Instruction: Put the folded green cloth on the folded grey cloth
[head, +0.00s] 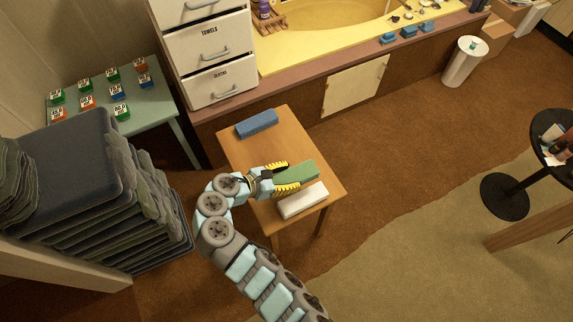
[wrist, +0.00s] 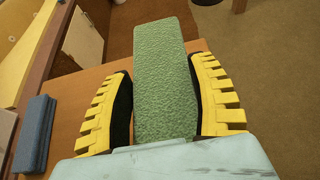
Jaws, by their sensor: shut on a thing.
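The folded green cloth (head: 297,172) is a long, thick block between the two yellow-padded fingers of my gripper (head: 291,176). In the wrist view the green cloth (wrist: 163,75) points away from my gripper (wrist: 165,100), with a finger on each side. It is over the small wooden table; I cannot tell how high. A pale, off-white folded cloth (head: 303,200) lies on the table just in front of the green one. A blue folded cloth (head: 257,124) lies at the table's back left, also in the wrist view (wrist: 34,133). No cloth looks plainly grey; the pale one is nearest to it.
The wooden table (head: 285,142) has bare room between the blue cloth and my gripper. White drawers (head: 210,50) and the yellow tub (head: 320,30) stand behind it. A round black table (head: 552,140) is at the right.

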